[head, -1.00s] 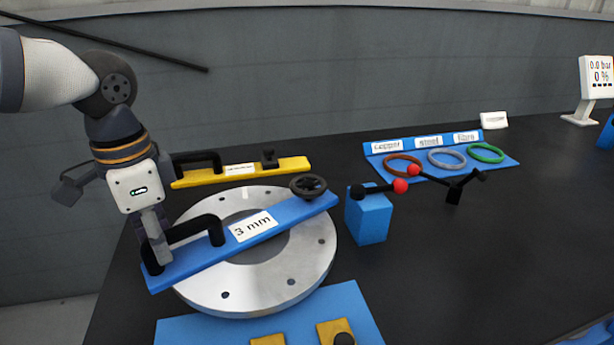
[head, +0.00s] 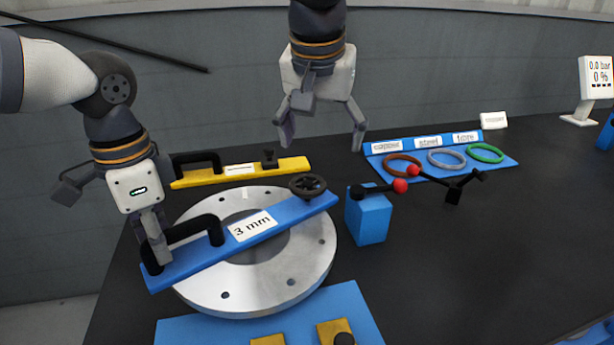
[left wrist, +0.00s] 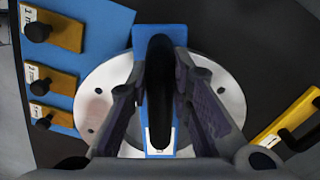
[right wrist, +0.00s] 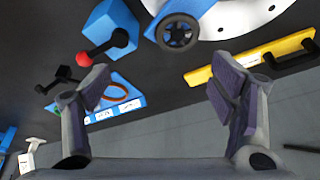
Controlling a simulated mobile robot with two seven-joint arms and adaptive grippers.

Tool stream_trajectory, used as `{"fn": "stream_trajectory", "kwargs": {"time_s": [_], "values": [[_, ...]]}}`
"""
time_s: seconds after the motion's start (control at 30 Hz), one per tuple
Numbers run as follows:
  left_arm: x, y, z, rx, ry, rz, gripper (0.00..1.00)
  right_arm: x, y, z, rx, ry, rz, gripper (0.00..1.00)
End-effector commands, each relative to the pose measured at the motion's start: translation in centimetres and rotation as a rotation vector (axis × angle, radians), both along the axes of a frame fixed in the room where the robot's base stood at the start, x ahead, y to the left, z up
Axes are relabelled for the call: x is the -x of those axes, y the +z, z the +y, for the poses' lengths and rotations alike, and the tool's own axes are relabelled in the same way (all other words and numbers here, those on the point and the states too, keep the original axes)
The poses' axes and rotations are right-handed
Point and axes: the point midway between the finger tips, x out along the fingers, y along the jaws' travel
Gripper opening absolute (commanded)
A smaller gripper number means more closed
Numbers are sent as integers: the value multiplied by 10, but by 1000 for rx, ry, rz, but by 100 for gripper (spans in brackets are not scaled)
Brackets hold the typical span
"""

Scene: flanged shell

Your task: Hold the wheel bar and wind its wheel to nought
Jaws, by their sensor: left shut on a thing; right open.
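The blue wheel bar (head: 283,218), labelled "3 mm", lies across the silver flange (head: 318,255). It has a black handle at its left end and a black handwheel (head: 307,185) at its right end. My left gripper (head: 157,250) is shut on the black handle; in the left wrist view the handle (left wrist: 160,85) stands between its fingers. My right gripper (head: 322,140) is open and empty, in the air above and behind the wheel. The right wrist view shows the wheel (right wrist: 177,32) beyond its open fingers. No reading on the wheel is legible.
A yellow bar (head: 290,166) with a black handle lies behind the flange. A blue block (head: 369,220) with a red-knobbed lever stands right of the wheel. A blue rack (head: 509,163) holds copper, steel and fibre rings. A blue plate (head: 190,332) with yellow pieces lies in front.

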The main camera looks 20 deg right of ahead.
Motion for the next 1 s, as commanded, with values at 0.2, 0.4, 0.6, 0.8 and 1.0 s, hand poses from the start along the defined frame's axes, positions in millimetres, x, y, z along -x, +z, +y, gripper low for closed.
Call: {"fn": "stream_trajectory", "kwargs": {"time_s": [0.2,0.4,0.6,0.8,1.0], "values": [[0,-1,0,0,0,2,0,-1,-3,29,47,142,-7,78],[0,-1,0,0,0,2,0,-18,-50,21,43,140,-5,78],[0,-1,0,0,0,2,0,-34,-89,15,42,139,-6,78],[0,-1,0,0,0,2,0,-39,-102,13,41,137,-9,78],[0,-1,0,1,-1,2,0,-40,-102,12,42,136,-10,78]]}}
